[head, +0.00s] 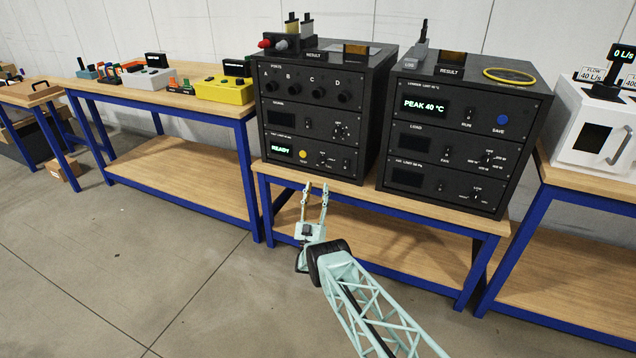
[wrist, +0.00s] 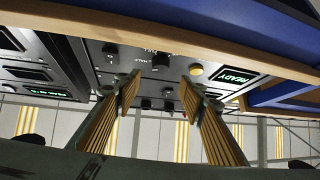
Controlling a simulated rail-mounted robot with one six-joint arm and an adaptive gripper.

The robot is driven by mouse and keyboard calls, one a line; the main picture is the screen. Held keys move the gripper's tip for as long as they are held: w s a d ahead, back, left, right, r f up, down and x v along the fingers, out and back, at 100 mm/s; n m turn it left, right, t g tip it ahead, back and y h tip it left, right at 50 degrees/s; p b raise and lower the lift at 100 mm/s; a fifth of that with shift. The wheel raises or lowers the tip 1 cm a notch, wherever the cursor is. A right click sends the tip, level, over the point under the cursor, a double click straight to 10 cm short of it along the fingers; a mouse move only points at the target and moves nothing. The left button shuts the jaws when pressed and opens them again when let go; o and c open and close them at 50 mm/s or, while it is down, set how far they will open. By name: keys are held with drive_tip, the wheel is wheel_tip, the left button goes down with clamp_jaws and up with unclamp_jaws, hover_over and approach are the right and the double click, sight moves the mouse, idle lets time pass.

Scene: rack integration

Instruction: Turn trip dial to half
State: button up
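The left black rack (head: 372,110) stands on a blue-framed bench. Its bottom panel carries a green READY display (head: 281,149), a yellow button (head: 303,154), a small dial (head: 322,158) with tiny labels and a switch (head: 346,165). The dial appears to be the trip dial; its setting is too small to read. In the wrist view the panel appears upside down, with the READY display (wrist: 237,77) and the button (wrist: 196,70) beyond the fingers. My gripper (head: 315,188) is open and empty, below and in front of the panel, apart from it. Its spread fingers (wrist: 160,92) fill the wrist view's middle.
The bench's front edge (head: 340,189) lies close to my gripper. A second black rack (head: 450,190) with a PEAK 40 °C display stands to the right. A yellow box (head: 225,91) sits on the left bench, a white machine (head: 592,135) at the far right. The floor in front is clear.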

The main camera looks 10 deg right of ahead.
drive_tip(key=shift+v, duration=0.95)
